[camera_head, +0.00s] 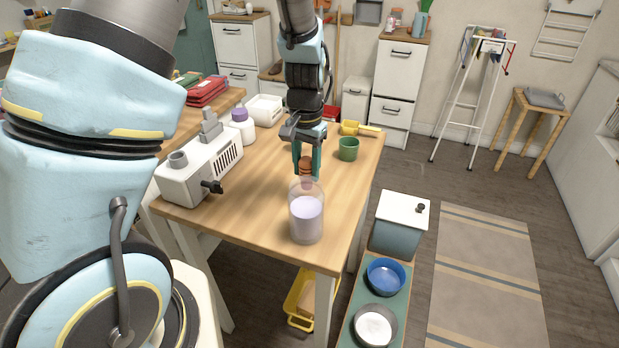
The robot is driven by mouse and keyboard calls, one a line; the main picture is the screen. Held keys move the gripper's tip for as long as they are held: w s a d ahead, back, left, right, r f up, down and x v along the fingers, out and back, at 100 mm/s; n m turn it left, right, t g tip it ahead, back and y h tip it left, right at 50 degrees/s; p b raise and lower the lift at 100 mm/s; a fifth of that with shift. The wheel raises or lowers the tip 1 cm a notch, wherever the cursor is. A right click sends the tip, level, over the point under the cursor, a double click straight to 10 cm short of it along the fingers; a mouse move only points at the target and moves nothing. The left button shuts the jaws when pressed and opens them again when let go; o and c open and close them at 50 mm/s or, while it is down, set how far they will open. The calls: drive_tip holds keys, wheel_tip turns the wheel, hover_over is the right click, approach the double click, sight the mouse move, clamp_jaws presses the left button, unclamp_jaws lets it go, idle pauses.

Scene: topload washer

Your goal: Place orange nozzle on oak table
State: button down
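My gripper (306,170) points down over the oak table (345,190), with its two teal fingers on either side of the orange nozzle (306,164). The fingers appear closed on the nozzle. Directly below is a clear bottle (306,215) with pale lavender liquid, standing upright near the table's front edge. The nozzle is in line with the bottle's top. I cannot tell whether it touches the bottle's neck.
A white machine with a black crank (200,170) stands on the table's left. A purple-capped white jar (243,126), a white tray (265,109), a green cup (348,149) and a yellow tool (352,129) stand farther back. The table's right front is clear.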

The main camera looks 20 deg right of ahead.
drive_tip(key=shift+a+f+p, duration=0.1)
drive_tip(key=shift+f+p, duration=0.3)
drive_tip(key=shift+f, duration=1.55)
drive_tip(key=shift+f, duration=0.2)
drive_tip(key=shift+c, duration=2)
unclamp_jaws()
drive_tip(key=shift+r, duration=0.15)
wheel_tip(320, 180, up, 12)
drive_tip(key=b, duration=0.3)
drive_tip(key=s+a+n+t, duration=0.1)
drive_tip(key=a+n, duration=0.8)
drive_tip(key=a, duration=1.9)
drive_tip(key=shift+s+a+r+t, duration=0.2)
drive_tip(key=shift+s+t, duration=0.1)
drive_tip(key=shift+s, duration=0.25)
